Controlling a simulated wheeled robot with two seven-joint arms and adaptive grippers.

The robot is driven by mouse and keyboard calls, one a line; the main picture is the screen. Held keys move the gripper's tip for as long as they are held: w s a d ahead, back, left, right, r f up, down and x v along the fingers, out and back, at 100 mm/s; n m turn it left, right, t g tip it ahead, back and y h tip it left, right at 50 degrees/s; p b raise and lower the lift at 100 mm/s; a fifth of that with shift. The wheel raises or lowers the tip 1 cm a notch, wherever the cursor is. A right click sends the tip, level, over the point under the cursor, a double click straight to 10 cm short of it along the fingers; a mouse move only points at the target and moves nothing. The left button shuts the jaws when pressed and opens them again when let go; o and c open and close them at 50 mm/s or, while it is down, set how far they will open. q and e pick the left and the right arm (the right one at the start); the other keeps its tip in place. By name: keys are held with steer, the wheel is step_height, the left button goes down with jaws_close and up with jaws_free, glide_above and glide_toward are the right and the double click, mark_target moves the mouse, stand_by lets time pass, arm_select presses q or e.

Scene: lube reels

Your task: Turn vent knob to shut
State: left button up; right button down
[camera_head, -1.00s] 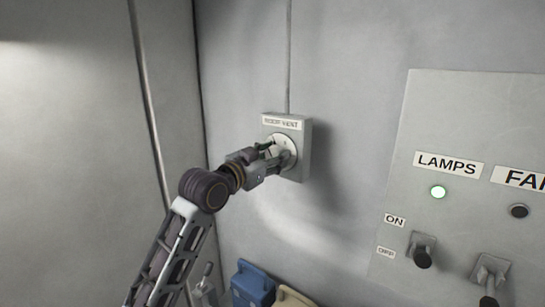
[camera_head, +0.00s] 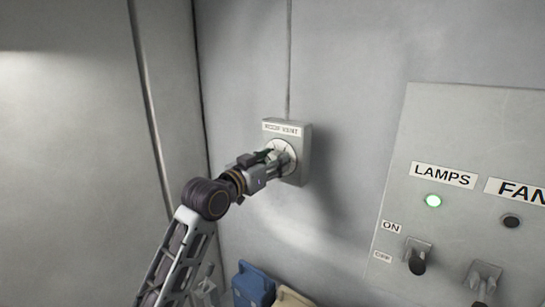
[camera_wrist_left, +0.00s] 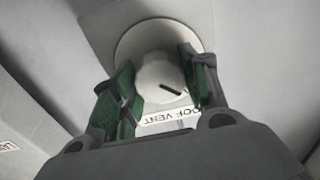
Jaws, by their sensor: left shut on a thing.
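The vent knob (camera_wrist_left: 160,80) is a pale round knob with a dark pointer mark, on a light round dial (camera_head: 289,146). The dial sits on a grey wall box labelled ROOF VENT (camera_head: 304,160). My left gripper (camera_head: 274,157) is at the dial, its green-padded fingers shut on the knob from both sides. In the left wrist view the fingers (camera_wrist_left: 160,85) flank the knob, and the label shows upside down below it. In the head view the gripper hides most of the knob. My right gripper is in neither view.
Blue (camera_head: 252,285) and beige (camera_head: 290,298) objects stand at the bottom. A conduit (camera_head: 288,60) runs up from the box.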

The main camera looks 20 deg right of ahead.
arm_select(q)
steer(key=shift+r+n+p, duration=0.1)
steer(key=shift+n+p, duration=0.8)
steer(key=shift+p, duration=0.05)
steer(key=shift+n+p, duration=0.3)
steer(key=n+p, duration=0.3)
steer(key=shift+n+p, duration=0.6)
steer(key=shift+p, duration=0.15)
steer(key=shift+n+p, duration=0.9)
steer(key=shift+n, duration=0.3)
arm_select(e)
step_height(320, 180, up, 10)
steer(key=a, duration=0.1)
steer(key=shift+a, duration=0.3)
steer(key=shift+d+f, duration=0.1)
